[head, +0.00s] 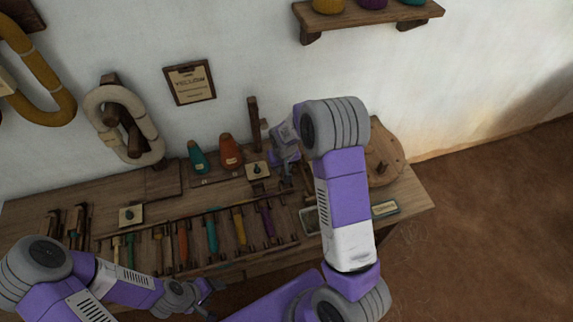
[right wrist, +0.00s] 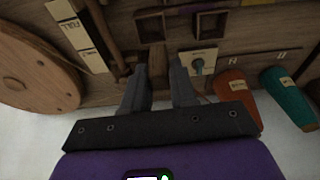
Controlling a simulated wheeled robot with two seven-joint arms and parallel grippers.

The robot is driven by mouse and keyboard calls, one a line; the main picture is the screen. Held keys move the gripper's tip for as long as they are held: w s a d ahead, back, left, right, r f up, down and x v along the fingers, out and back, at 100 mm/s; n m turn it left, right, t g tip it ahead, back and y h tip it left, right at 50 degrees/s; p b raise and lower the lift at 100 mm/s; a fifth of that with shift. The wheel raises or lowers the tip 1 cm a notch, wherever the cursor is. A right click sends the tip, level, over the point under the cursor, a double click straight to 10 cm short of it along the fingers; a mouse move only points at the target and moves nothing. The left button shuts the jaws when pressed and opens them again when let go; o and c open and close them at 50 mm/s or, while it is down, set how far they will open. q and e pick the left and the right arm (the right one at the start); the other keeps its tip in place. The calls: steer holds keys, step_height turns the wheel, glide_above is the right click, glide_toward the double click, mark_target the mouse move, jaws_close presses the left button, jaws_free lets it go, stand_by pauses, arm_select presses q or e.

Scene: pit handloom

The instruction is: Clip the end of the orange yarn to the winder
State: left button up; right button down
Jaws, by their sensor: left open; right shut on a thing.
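The orange yarn cone (head: 230,152) stands at the back of the bench beside a teal one; it also shows in the right wrist view (right wrist: 238,98). Its yarn end cannot be made out. The winder's round wooden wheel (head: 388,152) is at the bench's right end, and at the left of the right wrist view (right wrist: 38,62). My right gripper (right wrist: 158,78) is shut, with a brown wooden block (right wrist: 157,62) between its fingers, right of the orange cone in the head view. My arm partly hides the wheel. My left gripper (head: 206,294) is open and empty, in front of the bench.
Several small coloured shuttles or bobbins lie in a row along the bench (head: 60,200). A wooden post (head: 254,123) stands behind my right gripper. A teal cone (head: 198,158) and a small plate with a knob (head: 257,171) are close by. A shelf (head: 370,17) hangs above. Open floor is at right.

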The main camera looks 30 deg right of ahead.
steer(key=shift+w+d+f+b, duration=0.1)
steer(key=shift+d+f+b, duration=0.15)
steer(key=shift+f+b, duration=1.05)
steer(key=shift+s+d+f+b, duration=0.1)
steer(key=shift+d+f+b, duration=0.15)
steer(key=shift+f+b, duration=1)
steer(key=shift+w+d+f+b, duration=0.1)
steer(key=shift+d+f+b, duration=0.35)
steer(key=shift+f, duration=1.5)
steer(key=shift+a, duration=0.2)
steer(key=shift+c, duration=2.4)
jaws_free()
step_height(320, 180, up, 8)
steer(key=p, duration=0.5)
